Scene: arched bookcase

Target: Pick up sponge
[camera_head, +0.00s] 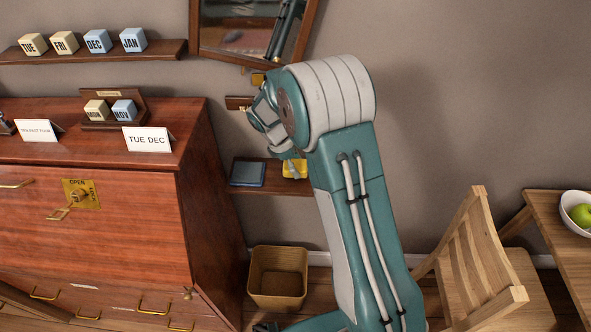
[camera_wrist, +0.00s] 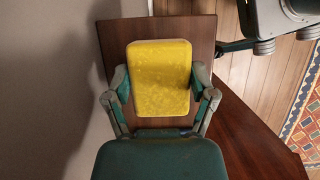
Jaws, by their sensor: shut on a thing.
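The yellow sponge (camera_wrist: 159,78) is a rounded rectangular block in the wrist view. My gripper (camera_wrist: 161,92) is shut on it, with one finger against each long side. A wooden shelf (camera_wrist: 117,42) lies behind the sponge in that view; I cannot tell whether the sponge still touches it. In the head view, part of the yellow sponge (camera_head: 296,168) shows at the right end of the small wall shelf (camera_head: 268,185). My gripper (camera_head: 291,170) is mostly hidden there behind my own arm.
A dark blue book-like item (camera_head: 247,174) lies on the shelf left of the sponge. A reddish wooden cabinet (camera_head: 90,225) stands at the left. A bin (camera_head: 278,278) is on the floor below. A wooden chair (camera_head: 482,265) and a table with a bowl (camera_head: 577,212) are at the right.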

